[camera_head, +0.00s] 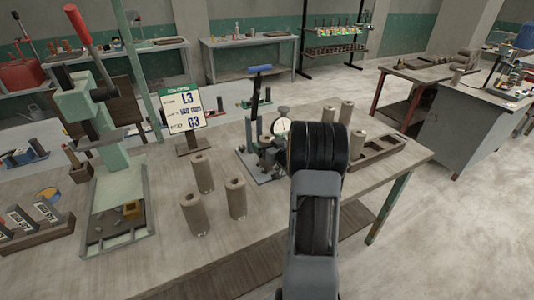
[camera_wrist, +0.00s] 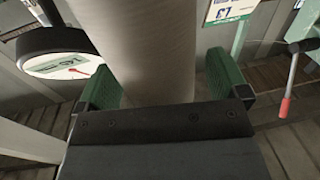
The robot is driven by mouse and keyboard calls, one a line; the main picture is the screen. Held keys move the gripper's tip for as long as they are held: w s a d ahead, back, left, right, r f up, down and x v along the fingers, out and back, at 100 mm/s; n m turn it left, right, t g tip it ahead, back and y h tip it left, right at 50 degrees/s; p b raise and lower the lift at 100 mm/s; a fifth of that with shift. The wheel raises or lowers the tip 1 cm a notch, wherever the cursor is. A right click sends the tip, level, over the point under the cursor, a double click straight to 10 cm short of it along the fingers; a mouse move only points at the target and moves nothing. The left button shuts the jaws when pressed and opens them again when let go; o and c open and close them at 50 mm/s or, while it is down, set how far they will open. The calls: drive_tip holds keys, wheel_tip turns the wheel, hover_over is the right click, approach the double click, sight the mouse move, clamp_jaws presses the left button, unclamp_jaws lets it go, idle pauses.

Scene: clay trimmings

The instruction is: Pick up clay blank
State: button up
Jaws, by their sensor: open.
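In the wrist view my gripper (camera_wrist: 160,80) is open, with green pads on either side of a tall pale-grey clay blank (camera_wrist: 145,40). A gap shows beside the right pad; contact at the left pad is unclear. In the head view my arm hides the gripper. Several upright hollow clay blanks stand on the table: at the front a left one (camera_head: 194,214), a right one (camera_head: 236,198) and one behind (camera_head: 202,173). Farther back stand two more, a left one (camera_head: 328,116) and a right one (camera_head: 345,112). Another (camera_head: 356,150) is partly hidden by my arm.
A gauge stand with a blue handle (camera_head: 260,69) and round dial (camera_head: 282,127) stands left of my arm; the dial (camera_wrist: 55,52) is close in the wrist view. A wooden tray (camera_head: 390,150) lies at right. A green press (camera_head: 110,150) and sign (camera_head: 186,108) stand at left.

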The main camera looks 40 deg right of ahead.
drive_tip(key=c, duration=1.3)
drive_tip(key=shift+r, duration=0.1)
drive_tip(key=shift+c, duration=0.9)
drive_tip(key=shift+r, duration=0.1)
